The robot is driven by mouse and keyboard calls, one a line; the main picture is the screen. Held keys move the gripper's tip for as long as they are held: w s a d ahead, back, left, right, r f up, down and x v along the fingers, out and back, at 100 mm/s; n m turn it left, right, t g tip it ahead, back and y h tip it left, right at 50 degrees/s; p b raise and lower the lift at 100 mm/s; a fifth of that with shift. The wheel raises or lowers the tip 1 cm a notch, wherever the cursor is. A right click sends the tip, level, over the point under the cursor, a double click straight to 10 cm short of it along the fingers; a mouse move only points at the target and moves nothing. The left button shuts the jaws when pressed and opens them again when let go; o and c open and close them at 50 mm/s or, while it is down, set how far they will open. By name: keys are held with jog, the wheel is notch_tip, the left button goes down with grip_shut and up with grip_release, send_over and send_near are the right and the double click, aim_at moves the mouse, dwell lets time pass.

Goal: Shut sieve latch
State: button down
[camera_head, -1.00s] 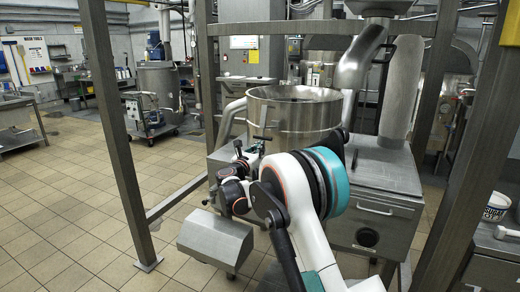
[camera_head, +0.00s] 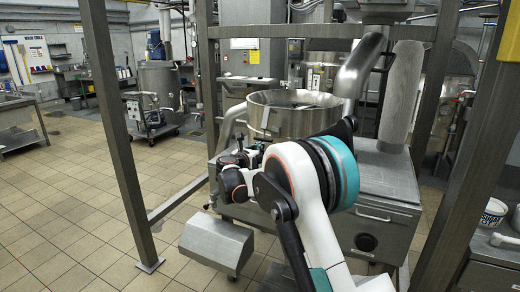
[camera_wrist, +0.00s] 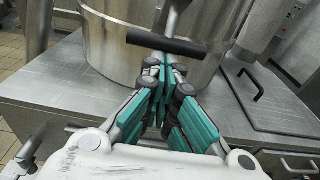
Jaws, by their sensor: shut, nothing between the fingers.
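The sieve is a round steel drum (camera_head: 300,119) on a steel housing, and its lower wall (camera_wrist: 130,55) fills the top of the wrist view. A latch handle, a dark crossbar (camera_wrist: 165,42) on a metal stem, stands in front of the drum wall. My gripper (camera_wrist: 168,72) is shut, with its teal fingers together and empty. Its tips are just below the crossbar in the picture; I cannot tell whether they touch it. In the head view my gripper is small and partly hidden by my arm near the drum's left front. The latch's catch cannot be made out.
A thick steel pipe (camera_head: 363,65) rises beside the drum's right. The flat housing top (camera_wrist: 285,112) has a lid with a black handle (camera_wrist: 248,84). Steel frame posts (camera_head: 122,140) stand left and right. A steel box (camera_head: 216,243) juts out low in front.

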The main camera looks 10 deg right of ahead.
aim_at(267, 110)
jog(key=w+d+r+g+y+p, duration=0.1)
jog(key=r+g+y+p, duration=0.1)
jog(key=r+p, duration=0.2)
jog(key=w+r+g+y+p, duration=0.1)
jog(key=r+g+p, duration=0.2)
jog(key=r+p, duration=0.2)
jog(key=w+d+r+g+y+p, duration=0.1)
jog(key=r+p, duration=0.3)
jog(key=p, duration=0.4)
jog(key=shift+w+d+r+g+y, duration=0.2)
jog(key=shift+w+d+g+y, duration=0.15)
jog(key=shift+g+y, duration=0.45)
jog(key=shift+w+d+r+p, duration=0.45)
jog(key=shift+w+r+p, duration=0.2)
jog(key=shift+p, duration=0.4)
jog(key=shift+w+d+r+p, duration=0.3)
jog(key=shift+w+d+p, duration=0.15)
jog(key=shift+w, duration=0.2)
